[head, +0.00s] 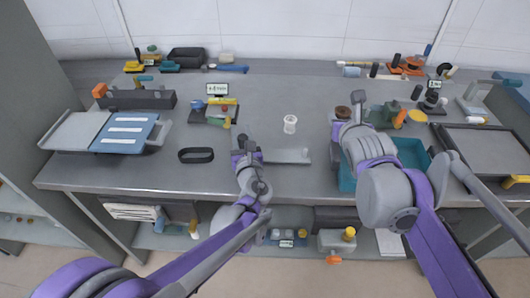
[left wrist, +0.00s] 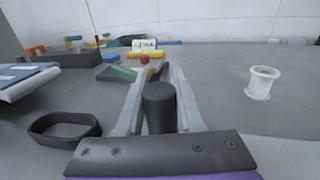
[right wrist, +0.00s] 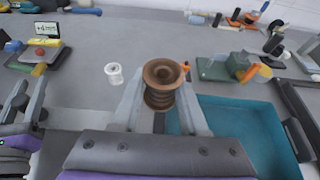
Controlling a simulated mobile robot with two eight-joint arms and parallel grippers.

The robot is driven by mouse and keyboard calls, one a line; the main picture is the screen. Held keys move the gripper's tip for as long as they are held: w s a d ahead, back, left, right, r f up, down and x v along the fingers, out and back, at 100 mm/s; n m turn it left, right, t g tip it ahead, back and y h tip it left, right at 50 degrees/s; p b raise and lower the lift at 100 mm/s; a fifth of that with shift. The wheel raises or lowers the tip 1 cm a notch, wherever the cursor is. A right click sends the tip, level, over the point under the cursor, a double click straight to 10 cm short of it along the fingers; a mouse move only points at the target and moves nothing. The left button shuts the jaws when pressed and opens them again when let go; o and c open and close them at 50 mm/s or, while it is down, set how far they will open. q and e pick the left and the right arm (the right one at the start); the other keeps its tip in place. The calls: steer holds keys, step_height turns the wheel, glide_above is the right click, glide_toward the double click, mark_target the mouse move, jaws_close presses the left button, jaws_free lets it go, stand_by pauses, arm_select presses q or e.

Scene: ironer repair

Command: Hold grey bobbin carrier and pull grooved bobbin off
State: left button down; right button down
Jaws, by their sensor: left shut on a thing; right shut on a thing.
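The grey bobbin carrier (head: 288,157) shows as a flat light-grey bar reaching right from my left gripper (head: 245,142). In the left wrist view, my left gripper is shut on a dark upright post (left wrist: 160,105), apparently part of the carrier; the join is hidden. The brown grooved bobbin (right wrist: 162,84) stands upright between the fingers of my right gripper (right wrist: 162,98), which is shut on it. In the head view the bobbin (head: 343,112) is apart from the carrier, up and right of it, near the teal bin.
A white spool (head: 290,124) stands on the bench between the grippers. A black oval band (head: 196,155) lies left of my left gripper. A teal bin (right wrist: 262,128) is right of the bobbin. Fixtures stand behind; the middle bench is mostly clear.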

stand_by(0.3)
arm_select(q)
steer(key=shift+c, duration=2.2)
jaws_free()
steer(key=shift+s, duration=0.15)
steer(key=shift+v, duration=4.35)
steer(key=shift+f, duration=0.1)
